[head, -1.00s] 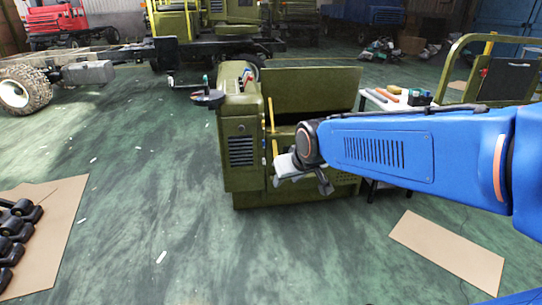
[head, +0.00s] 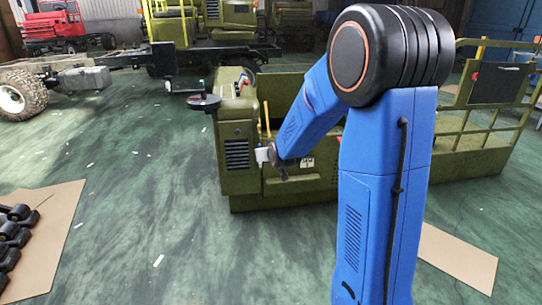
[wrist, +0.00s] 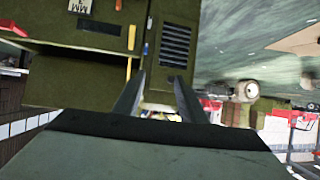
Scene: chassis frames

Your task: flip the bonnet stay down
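A thin yellow rod, which looks like the bonnet stay (head: 267,119), stands nearly upright beside the louvred end of the olive-green vehicle body (head: 237,180). Its lower part is hidden behind my gripper (head: 271,160) in the head view. The wrist view shows a short yellow piece (wrist: 132,38) on the green body, left of the louvres; I cannot tell if it is the same rod. My gripper in the wrist view (wrist: 158,85) has two dark fingers apart with nothing clearly between them. Whether it touches the rod cannot be told.
A dark round steering wheel (head: 204,102) sticks out left of the body. A green railed frame (head: 490,130) stands at the right. Cardboard with black parts (head: 48,240) lies at the left.

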